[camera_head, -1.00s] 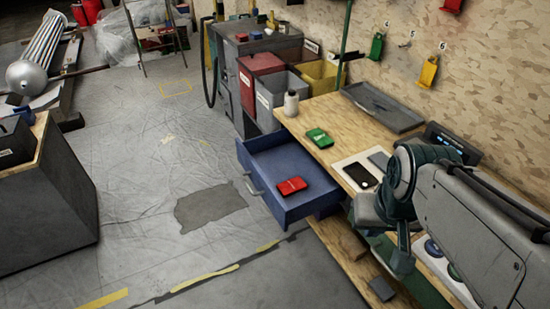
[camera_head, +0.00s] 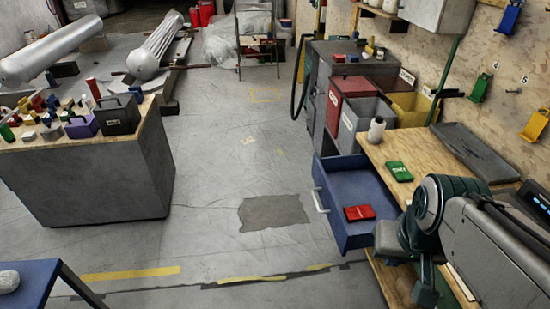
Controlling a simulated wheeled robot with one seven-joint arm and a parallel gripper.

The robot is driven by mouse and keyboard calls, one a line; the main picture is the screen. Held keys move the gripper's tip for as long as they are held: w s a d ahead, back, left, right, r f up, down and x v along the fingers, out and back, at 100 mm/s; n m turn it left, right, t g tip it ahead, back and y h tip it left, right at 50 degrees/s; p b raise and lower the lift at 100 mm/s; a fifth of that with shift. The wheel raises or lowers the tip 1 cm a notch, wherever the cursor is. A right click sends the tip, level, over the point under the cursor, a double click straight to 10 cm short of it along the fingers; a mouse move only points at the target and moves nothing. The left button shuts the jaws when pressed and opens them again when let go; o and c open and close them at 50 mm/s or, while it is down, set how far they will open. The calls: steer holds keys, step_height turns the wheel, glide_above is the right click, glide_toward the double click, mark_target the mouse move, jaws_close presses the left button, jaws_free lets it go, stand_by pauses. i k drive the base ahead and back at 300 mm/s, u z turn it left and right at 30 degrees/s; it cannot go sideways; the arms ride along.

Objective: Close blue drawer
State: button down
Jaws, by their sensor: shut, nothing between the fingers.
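The blue drawer (camera_head: 333,208) is pulled out of the workbench, with its pale handle (camera_head: 320,200) facing left over the floor. A red box (camera_head: 359,213) lies inside it, near the front right corner. My arm reaches in from the lower right. My gripper (camera_head: 425,288) hangs at its end, to the lower right of the drawer and apart from its handle. It looks shut and empty, partly cut by the lower edge of the picture. My arm hides part of the bench near the drawer.
The bench top (camera_head: 384,156) carries a green box (camera_head: 399,171), a white bottle (camera_head: 376,130) and a grey tray (camera_head: 472,150). Red and grey bins stand behind. A block-covered table (camera_head: 95,180) is at left, a blue table (camera_head: 30,285) at lower left. The floor between is clear.

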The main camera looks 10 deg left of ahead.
mark_target(345, 181)
steer(key=u, duration=0.7)
steer(key=i, duration=1.2)
steer(key=z, duration=0.15)
